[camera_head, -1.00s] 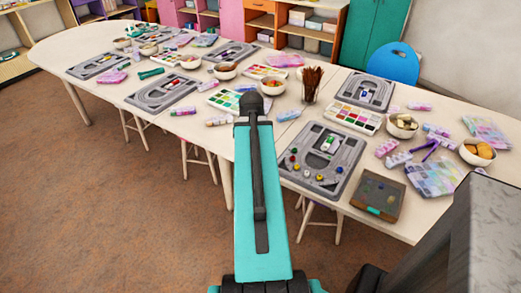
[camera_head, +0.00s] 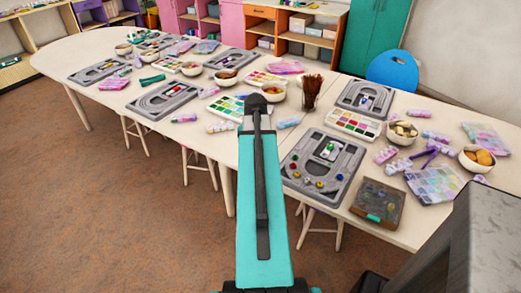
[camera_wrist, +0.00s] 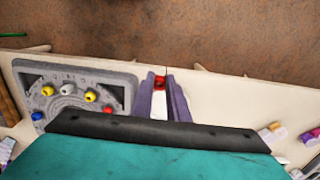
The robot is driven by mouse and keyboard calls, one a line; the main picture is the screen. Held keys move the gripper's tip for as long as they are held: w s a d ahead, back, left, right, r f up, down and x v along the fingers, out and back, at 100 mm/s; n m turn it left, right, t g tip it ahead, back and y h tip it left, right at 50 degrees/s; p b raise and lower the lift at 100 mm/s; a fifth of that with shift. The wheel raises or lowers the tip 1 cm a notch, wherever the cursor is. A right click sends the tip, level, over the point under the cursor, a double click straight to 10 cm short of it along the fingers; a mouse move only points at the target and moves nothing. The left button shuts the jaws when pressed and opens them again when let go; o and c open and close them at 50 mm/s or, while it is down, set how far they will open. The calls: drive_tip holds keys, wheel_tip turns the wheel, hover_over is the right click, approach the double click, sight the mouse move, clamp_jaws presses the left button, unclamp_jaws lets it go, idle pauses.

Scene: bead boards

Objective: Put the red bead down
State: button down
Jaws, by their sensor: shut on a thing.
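In the wrist view, my gripper (camera_wrist: 160,85) is shut on a red bead (camera_wrist: 160,82), held between the tips of its two purple-grey fingers. The bead shows against the pale table close to its edge, just right of a grey bead board (camera_wrist: 132,72). I cannot tell its height over the table. The board carries a blue bead (camera_wrist: 38,116), a white bead (camera_wrist: 68,89), yellow beads (camera_wrist: 91,96) and another red bead (camera_wrist: 107,110). The head view shows a bead board (camera_head: 346,187) right of my arm; my gripper is hidden there.
In the head view, a lidded brown case (camera_head: 378,203) lies right of the board. A paint set (camera_head: 353,124), a brush cup (camera_head: 310,93) and bowls (camera_head: 402,133) stand behind. More boards line the long table (camera_head: 215,150). Bare table shows right of my gripper in the wrist view.

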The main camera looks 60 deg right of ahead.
drive_tip(key=w+d, duration=0.1)
drive_tip(key=d, duration=0.2)
drive_tip(key=w+d+p, duration=0.1)
drive_tip(key=w+d, duration=0.1)
drive_tip(key=d, duration=0.2)
drive_tip(key=w+d+f+p, duration=0.1)
drive_tip(key=d, duration=0.2)
drive_tip(key=shift+w+d, duration=0.15)
drive_tip(key=shift+w, duration=0.1)
drive_tip(key=shift+f, duration=0.15)
drive_tip(key=shift+f+p, duration=0.7)
drive_tip(key=shift+f, duration=0.9)
drive_tip(key=shift+f, duration=0.2)
drive_tip(key=shift+f, duration=0.1)
drive_tip(key=c, duration=1.7)
unclamp_jaws()
drive_tip(key=shift+r+b, duration=1.3)
drive_tip(key=shift+r, duration=5)
